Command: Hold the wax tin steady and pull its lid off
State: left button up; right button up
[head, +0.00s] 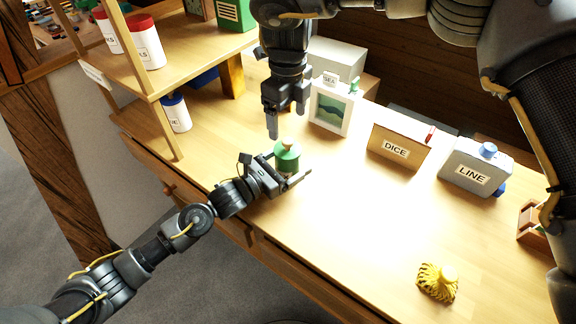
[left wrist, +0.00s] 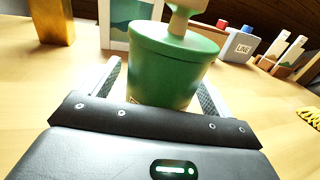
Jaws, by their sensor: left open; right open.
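The wax tin (head: 288,160) is a green round tin standing upright on the table, with a green lid and a pale knob (head: 288,145) on top. In the left wrist view the tin (left wrist: 165,75) fills the middle, its lid seated and its knob partly cut off by the top edge. My left gripper (head: 290,172) is open and low, with one finger on each side of the tin; I cannot tell whether they touch it. My right gripper (head: 283,122) is open and empty, pointing down above and behind the tin, apart from the knob.
A framed picture (head: 331,109), a DICE box (head: 397,150) and a LINE container (head: 473,170) stand behind and to the right. A shelf (head: 190,52) with white jars rises at the left. A yellow tasselled thing (head: 437,283) lies front right. The table's middle is clear.

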aim_at(288, 140)
pick_arm(q)
jog(key=shift+w+d, duration=0.4)
jog(key=shift+d, duration=0.1)
jog(key=c, duration=1.3)
jog(key=shift+c, duration=0.9)
pick_arm(e)
jog(key=shift+c, duration=0.5)
jog(key=shift+w+r, duration=0.1)
jog(key=shift+r, duration=0.15)
jog(key=shift+c, duration=1.2)
jog(key=r+n, duration=0.2)
jog(key=r, duration=0.1)
jog(key=w+r+n+t, duration=0.1)
jog(key=shift+d+r, duration=0.15)
jog(key=c, duration=0.3)
jog(key=f+n, duration=0.7)
jog(key=s+f+n+g, duration=0.1)
jog(key=f+n, duration=0.2)
jog(key=shift+s+f+n, duration=0.1)
jog(key=shift+f+n, duration=0.3)
